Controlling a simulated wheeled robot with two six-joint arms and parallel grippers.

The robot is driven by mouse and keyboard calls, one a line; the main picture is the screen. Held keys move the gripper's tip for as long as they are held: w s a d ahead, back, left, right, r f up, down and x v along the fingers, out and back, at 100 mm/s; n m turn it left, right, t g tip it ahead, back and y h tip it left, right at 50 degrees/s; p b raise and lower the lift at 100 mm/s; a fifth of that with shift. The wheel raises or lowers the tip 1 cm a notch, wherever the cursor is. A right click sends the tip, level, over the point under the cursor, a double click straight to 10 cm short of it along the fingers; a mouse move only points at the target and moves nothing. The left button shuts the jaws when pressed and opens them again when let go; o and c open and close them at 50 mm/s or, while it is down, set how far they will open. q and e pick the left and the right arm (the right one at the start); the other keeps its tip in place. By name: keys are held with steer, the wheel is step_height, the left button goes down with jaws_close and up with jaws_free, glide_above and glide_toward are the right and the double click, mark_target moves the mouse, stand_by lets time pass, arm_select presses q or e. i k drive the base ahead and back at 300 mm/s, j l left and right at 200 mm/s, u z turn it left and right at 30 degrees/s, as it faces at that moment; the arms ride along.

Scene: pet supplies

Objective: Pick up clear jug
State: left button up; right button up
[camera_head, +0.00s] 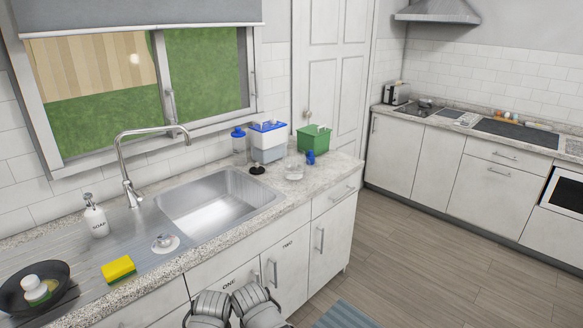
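A clear, open glass-like vessel (294,169), which looks like the clear jug, stands upright on the stone counter to the right of the sink. A taller clear container with a blue lid (239,150) stands behind the sink near the wall. The grey ends of my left arm (208,308) and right arm (254,303) show side by side at the bottom edge, in front of the cabinets and well short of the vessel. Their fingers cannot be made out, and nothing is seen held.
Near the vessel are a blue-lidded box (268,150), a green box (313,138), a small blue item (311,157) and a dark round item (257,169). The faucet (130,170) arches over the sink (215,205). A soap bottle (96,218), yellow sponge (118,269) and dark pan (14,291) are left. Open floor lies right.

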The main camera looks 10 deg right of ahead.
mark_target(294, 159)
steer(key=i+l+u, duration=0.35)
steer(key=i+l, duration=0.65)
